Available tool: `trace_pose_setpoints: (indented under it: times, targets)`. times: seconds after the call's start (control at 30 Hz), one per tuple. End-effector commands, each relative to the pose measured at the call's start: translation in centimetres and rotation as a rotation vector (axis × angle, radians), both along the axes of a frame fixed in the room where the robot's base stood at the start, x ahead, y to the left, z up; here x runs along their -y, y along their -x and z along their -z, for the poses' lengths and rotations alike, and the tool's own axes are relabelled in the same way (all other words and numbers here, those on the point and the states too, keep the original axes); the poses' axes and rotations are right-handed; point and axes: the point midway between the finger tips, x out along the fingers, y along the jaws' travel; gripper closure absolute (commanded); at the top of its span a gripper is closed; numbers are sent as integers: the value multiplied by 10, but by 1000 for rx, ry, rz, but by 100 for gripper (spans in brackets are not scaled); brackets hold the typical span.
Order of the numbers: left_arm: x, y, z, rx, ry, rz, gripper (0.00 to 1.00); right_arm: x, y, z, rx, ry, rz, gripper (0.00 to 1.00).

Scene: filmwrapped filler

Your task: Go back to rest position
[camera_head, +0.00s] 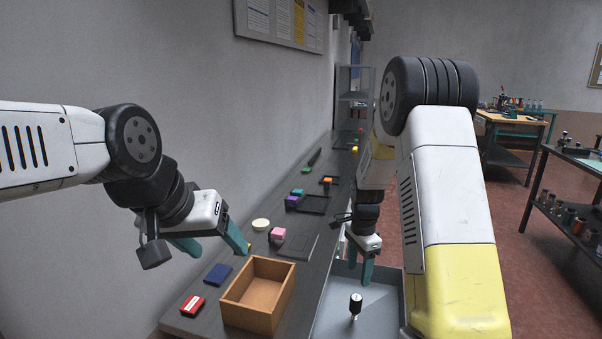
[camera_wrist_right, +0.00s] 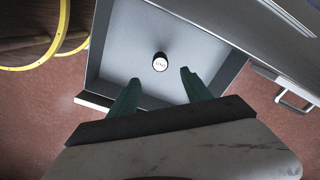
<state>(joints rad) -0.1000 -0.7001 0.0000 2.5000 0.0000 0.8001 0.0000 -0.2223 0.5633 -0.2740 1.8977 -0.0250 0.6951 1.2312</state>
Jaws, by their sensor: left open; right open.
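My left gripper (camera_head: 212,244) is open and empty, with teal fingers, in the air above the back left of the bench near a blue box. My right gripper (camera_head: 360,268) is open and empty above a grey drawer (camera_head: 385,302); its teal fingers also show in the right wrist view (camera_wrist_right: 158,92). A small black-topped object (camera_head: 355,305) stands in the drawer, apart from the fingers.
The dark bench (camera_head: 300,262) runs along the wall. On it are an open wooden box (camera_head: 236,315), a red box (camera_head: 192,305), a blue box (camera_head: 218,274), a cream disc (camera_head: 261,224) and a pink block (camera_head: 278,233). Shelving (camera_head: 565,210) stands at right, with open floor between.

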Motion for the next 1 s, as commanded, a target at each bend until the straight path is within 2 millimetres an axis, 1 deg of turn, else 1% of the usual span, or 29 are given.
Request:
trace_pose_setpoints:
  times: [0.1,0.27,0.37,0.47,0.57,0.6,0.67,0.7,0.77,0.8,0.87,0.9,0.97,1.0]
  targets:
    - [0,0,0,0,0,0,33,0,0,-5,0,0,-1,43]
    - [0,0,0,0,0,0,33,0,0,-5,0,0,-1,43]
    - [0,0,0,0,0,0,33,-1,2,-13,10,-8,-19,43]
    - [0,0,0,0,0,0,33,-2,9,-38,43,-31,-77,43]
    - [0,0,0,0,0,0,33,-5,24,-76,99,-61,-186,43]
    - [0,0,0,0,0,0,33,-6,33,-93,126,-72,-239,43]
    - [0,0,0,0,0,0,33,-8,47,-117,167,-83,-321,43]
    - [0,0,0,0,0,0,33,-9,57,-132,194,-87,-378,43]
    - [0,0,0,0,0,0,33,-10,73,-152,238,-89,-461,43]
    - [0,0,0,0,0,0,33,-11,84,-166,268,-86,-518,43]
    - [0,0,0,0,0,0,33,-12,102,-183,312,-78,-603,43]
    - [0,0,0,0,0,0,33,-13,114,-194,341,-69,-660,43]
    - [0,0,0,0,0,0,33,-14,133,-208,384,-52,-744,43]
    - [0,0,0,0,0,0,33,-15,146,-216,412,-35,-802,43]
